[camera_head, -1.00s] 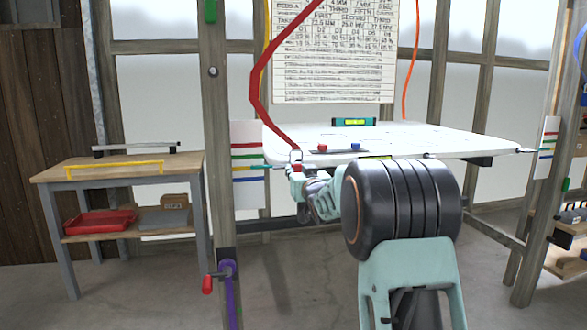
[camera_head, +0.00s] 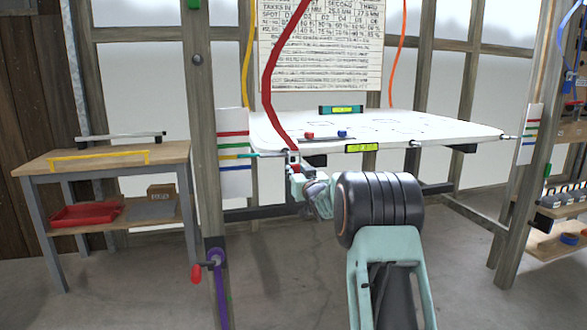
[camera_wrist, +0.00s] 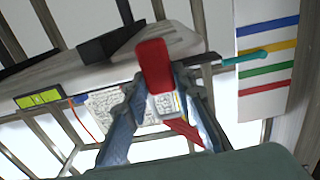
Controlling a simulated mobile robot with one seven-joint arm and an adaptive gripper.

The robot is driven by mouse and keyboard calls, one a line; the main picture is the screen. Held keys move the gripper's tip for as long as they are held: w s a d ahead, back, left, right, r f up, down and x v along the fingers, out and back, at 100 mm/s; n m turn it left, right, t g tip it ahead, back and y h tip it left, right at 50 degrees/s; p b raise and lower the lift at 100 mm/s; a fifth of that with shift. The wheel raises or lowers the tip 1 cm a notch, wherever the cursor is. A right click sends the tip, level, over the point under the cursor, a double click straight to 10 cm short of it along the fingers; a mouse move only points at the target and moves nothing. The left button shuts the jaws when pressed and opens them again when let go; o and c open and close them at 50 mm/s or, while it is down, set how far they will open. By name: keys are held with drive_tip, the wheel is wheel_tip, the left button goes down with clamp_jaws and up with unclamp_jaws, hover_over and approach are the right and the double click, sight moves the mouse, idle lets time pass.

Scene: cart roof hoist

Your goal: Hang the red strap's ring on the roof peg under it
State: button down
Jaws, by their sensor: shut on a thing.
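The red strap (camera_head: 268,85) hangs from above and runs down to the left front corner of the white roof panel (camera_head: 380,129). My gripper (camera_head: 293,165) is at the strap's lower end, by that corner. In the wrist view my gripper (camera_wrist: 165,92) has its two blue-grey fingers closed around the strap's end. A red block (camera_wrist: 154,66) and a pale ring-like piece (camera_wrist: 168,104) show between the fingers, with red strap (camera_wrist: 187,131) beyond. The roof peg under the ring cannot be made out clearly. Whether ring and peg touch cannot be told.
A green spirit level (camera_head: 340,110) lies on the roof; another (camera_head: 362,147) is on its front edge. A teal pointer (camera_head: 240,156) faces the striped board (camera_head: 234,140) beside the left post (camera_head: 205,110). A crank (camera_head: 197,272) is low on that post. A workbench (camera_head: 60,166) stands left.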

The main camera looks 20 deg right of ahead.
drive_tip(key=shift+w+a+f+p, duration=0.1)
drive_tip(key=shift+w+p, duration=2.5)
drive_tip(key=shift+w, duration=1.6)
drive_tip(key=shift+w+f, duration=0.7)
drive_tip(key=shift+w, duration=0.05)
drive_tip(key=c, duration=1.5)
unclamp_jaws()
drive_tip(key=shift+c, duration=0.2)
